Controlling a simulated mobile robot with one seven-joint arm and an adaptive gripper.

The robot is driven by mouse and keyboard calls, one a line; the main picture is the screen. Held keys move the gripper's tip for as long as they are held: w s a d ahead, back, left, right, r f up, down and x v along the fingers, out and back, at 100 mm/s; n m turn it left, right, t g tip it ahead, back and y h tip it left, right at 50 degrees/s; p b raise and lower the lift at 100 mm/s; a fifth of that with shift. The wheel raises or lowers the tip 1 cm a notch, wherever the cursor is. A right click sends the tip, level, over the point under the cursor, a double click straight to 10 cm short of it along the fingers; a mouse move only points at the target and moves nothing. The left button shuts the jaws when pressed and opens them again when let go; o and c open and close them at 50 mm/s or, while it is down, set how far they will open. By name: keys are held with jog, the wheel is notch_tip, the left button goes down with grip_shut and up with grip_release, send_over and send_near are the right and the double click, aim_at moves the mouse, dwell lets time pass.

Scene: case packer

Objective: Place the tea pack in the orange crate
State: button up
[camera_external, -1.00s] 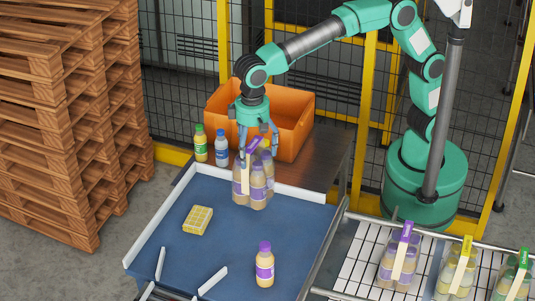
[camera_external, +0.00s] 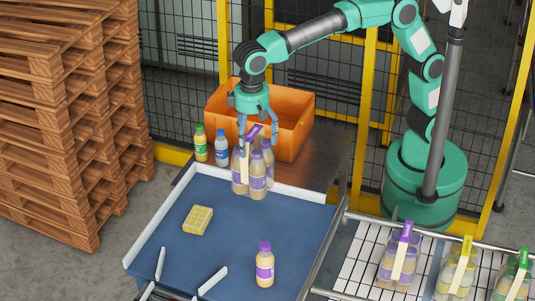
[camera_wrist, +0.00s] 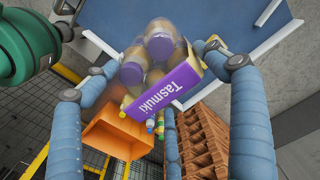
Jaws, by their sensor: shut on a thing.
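The tea pack (camera_external: 257,184) is a cluster of tan bottles with purple caps and a purple "Tasmuki" carrier strip, also large in the wrist view (camera_wrist: 165,85). My gripper (camera_external: 258,135) is shut on the top of the pack and holds it upright over the far end of the blue table. The orange crate (camera_external: 293,142) stands on the brown surface just behind the pack, open at the top. In the wrist view the crate (camera_wrist: 112,138) shows below and left of the pack. My arm and gripper hide part of the crate.
A green-capped bottle (camera_external: 200,145) and a blue-capped bottle (camera_external: 221,149) stand left of the crate. A yellow tray-like block (camera_external: 197,220) and a single purple-capped bottle (camera_external: 265,265) are on the blue table (camera_external: 180,250). More packs (camera_external: 395,265) stand on the right conveyor.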

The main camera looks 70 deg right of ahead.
jog(key=shift+r, duration=0.55)
jog(key=shift+w+d+m, duration=0.3)
jog(key=shift+w+d, duration=0.7)
jog(key=shift+d, duration=0.05)
jog(key=w+d+m, duration=0.3)
jog(key=w+d, duration=0.3)
jog(key=d, duration=0.4)
jog(key=w+d+m, duration=0.2)
jog(key=w+d, duration=0.3)
jog(key=d, duration=0.5)
jog(key=w+d+m, duration=0.3)
jog(key=w+d, duration=0.3)
jog(key=d, duration=0.4)
jog(key=d+f+m, duration=0.1)
jog(key=d+m, duration=0.7)
jog(key=d, duration=2.7)
jog(key=shift+s+f+m, duration=0.2)
jog(key=shift+s+m, duration=0.05)
jog(key=shift+m, duration=0.05)
notch_tip(320, 180, down, 20)
jog(key=shift+w+f, duration=0.1)
jog(key=shift+f, duration=0.2)
